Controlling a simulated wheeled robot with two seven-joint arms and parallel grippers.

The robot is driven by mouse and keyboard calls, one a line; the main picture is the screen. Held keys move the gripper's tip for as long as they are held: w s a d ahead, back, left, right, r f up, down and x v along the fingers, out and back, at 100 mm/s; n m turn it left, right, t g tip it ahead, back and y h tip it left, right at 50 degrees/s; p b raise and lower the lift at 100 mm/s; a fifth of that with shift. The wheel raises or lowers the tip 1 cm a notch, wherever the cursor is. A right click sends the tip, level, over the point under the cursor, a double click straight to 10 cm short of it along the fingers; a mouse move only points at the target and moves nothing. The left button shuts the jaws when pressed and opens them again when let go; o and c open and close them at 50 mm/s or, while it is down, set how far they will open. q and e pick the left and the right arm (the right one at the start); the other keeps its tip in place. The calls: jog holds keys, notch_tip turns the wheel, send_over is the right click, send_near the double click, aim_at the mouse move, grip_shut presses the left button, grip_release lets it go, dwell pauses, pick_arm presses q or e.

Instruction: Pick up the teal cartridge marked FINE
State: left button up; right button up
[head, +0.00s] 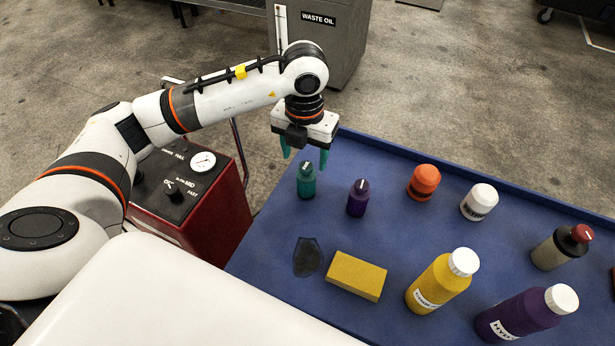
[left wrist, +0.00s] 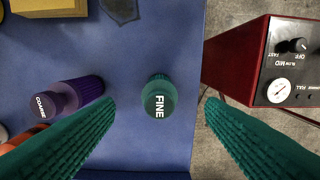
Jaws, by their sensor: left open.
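The teal cartridge marked FINE (head: 306,182) stands upright near the left edge of the blue tabletop (head: 270,215). In the left wrist view, the teal cartridge (left wrist: 159,96) shows from above with FINE on its dark top, between the two green fingers and touching neither. My left gripper (head: 305,160) is open and empty, pointing down above and slightly behind the cartridge; its fingers also show in the left wrist view (left wrist: 160,125). A purple cartridge (head: 358,198) stands to the right; in the left wrist view the purple cartridge (left wrist: 68,96) reads COARSE. My right gripper is not in view.
Orange (head: 423,183) and white (head: 479,202) containers stand right. A red machine with a gauge (head: 200,205) stands left of the table. The table has a raised back rim.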

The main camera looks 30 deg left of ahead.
aim_at(305, 167)
pick_arm(q)
notch_tip(305, 167, down, 4)
jog(key=shift+f+p, duration=0.15)
jog(key=shift+p, duration=0.3)
jog(key=f, duration=0.1)
jog(key=f+p, duration=0.1)
jog(key=f, duration=0.2)
jog(key=shift+w+f+p, duration=0.1)
jog(key=shift+w+p, duration=0.15)
jog(key=shift+p, duration=0.15)
jog(key=shift+f, duration=0.5)
jog(key=shift+w, duration=0.1)
jog(key=c, duration=1.1)
